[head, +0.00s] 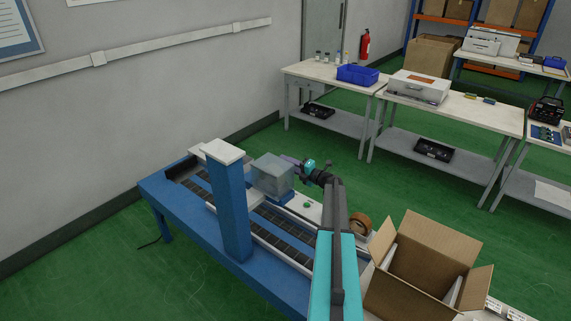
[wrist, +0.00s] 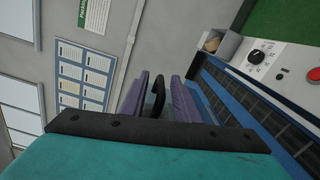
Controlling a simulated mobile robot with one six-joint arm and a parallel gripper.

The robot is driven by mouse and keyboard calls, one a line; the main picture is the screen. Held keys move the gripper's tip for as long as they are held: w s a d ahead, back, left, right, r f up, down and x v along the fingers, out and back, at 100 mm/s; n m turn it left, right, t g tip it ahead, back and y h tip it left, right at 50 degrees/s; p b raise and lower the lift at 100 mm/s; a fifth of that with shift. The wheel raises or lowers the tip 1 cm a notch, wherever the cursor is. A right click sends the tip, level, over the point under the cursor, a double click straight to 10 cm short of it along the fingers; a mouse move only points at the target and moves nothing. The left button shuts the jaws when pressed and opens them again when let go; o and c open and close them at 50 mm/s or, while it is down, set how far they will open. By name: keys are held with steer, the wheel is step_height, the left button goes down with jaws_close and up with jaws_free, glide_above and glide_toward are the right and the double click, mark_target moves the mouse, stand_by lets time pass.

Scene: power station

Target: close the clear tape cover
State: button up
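The clear cover (head: 272,178) is a pale, see-through box shape on the blue taping machine (head: 235,215), just right of its blue column. Seen from here, I cannot tell how far it is swung open or shut. My gripper (head: 291,162) is at the cover's upper right edge. In the wrist view, the two purple fingers of my gripper (wrist: 161,92) stand apart around a dark curved handle (wrist: 157,97). A narrow gap shows beside the handle, so the fingers do not look closed on it. The cover's clear panels are not distinguishable in the wrist view.
A control panel (wrist: 274,62) with a black knob and red button shows in the wrist view. A roll of brown tape (head: 360,224) and an open cardboard box (head: 425,262) stand right of my arm. The wall lies behind the machine; workbenches (head: 455,112) stand farther back.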

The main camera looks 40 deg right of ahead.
steer(key=s+d+b, duration=0.2)
steer(key=s+b, duration=0.2)
steer(key=s, duration=0.8)
steer(key=shift+s, duration=0.4)
steer(key=shift+r, duration=0.1)
